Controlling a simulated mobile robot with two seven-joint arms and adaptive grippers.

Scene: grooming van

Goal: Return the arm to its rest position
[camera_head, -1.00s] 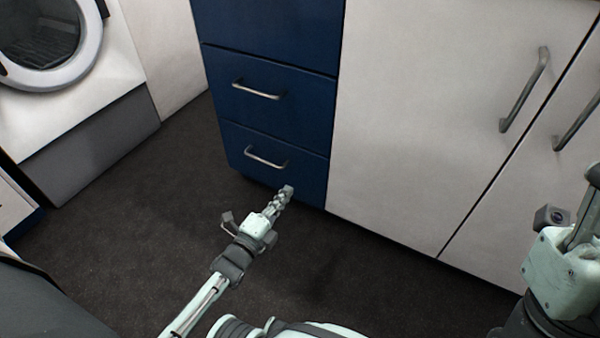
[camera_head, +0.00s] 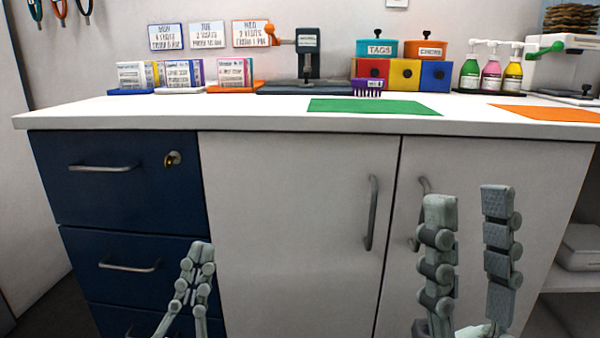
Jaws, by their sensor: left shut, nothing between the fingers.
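My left gripper (camera_head: 196,254) shows at the lower left, in front of the blue drawers. Its fingertips are together and nothing is between them. My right gripper (camera_head: 470,205) stands upright at the lower right, in front of the white cupboard door. Its two fingers are wide apart and empty. Both grippers appear below the counter top. Most of both arms is below the frame.
A white counter (camera_head: 250,114) spans the view, over blue drawers (camera_head: 115,190) and white cupboard doors (camera_head: 290,220) with handles. A green mat (camera_head: 374,106), a purple comb (camera_head: 367,88), pump bottles (camera_head: 490,75) and an orange mat (camera_head: 550,113) are on it. The drawers look shut.

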